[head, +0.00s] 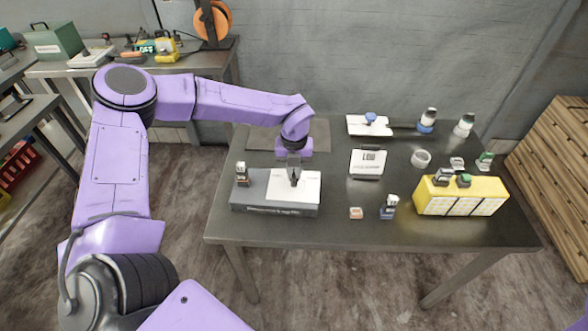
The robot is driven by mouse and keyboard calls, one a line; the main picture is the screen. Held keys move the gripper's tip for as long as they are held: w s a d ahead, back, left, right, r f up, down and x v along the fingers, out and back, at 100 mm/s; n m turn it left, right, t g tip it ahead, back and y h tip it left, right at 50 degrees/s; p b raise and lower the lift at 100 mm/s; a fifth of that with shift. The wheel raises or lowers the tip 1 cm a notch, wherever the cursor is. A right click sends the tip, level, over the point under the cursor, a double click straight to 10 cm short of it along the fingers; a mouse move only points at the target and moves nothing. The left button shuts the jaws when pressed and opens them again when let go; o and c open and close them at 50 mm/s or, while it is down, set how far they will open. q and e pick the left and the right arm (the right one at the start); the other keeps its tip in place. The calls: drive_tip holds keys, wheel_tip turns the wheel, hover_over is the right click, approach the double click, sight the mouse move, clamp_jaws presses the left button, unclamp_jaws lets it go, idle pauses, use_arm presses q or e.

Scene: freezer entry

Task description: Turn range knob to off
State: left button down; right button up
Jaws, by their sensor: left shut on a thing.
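A grey box with a white top panel (308,190) lies on the left part of the dark table. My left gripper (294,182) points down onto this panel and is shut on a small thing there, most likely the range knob. The fingers hide most of the knob, so its pointing direction and any markings around it cannot be read. My right gripper is out of view.
A small dark and white item (242,172) stands on the grey box's left end.

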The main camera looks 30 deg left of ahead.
sight(294, 173)
use_arm(q)
drive_tip(key=shift+m, duration=0.4)
drive_tip(key=c, duration=1.1)
unclamp_jaws()
drive_tip(key=shift+c, duration=0.2)
wheel_tip(294, 173, up, 10)
drive_tip(key=b, duration=0.2)
drive_tip(key=shift+r, duration=0.2)
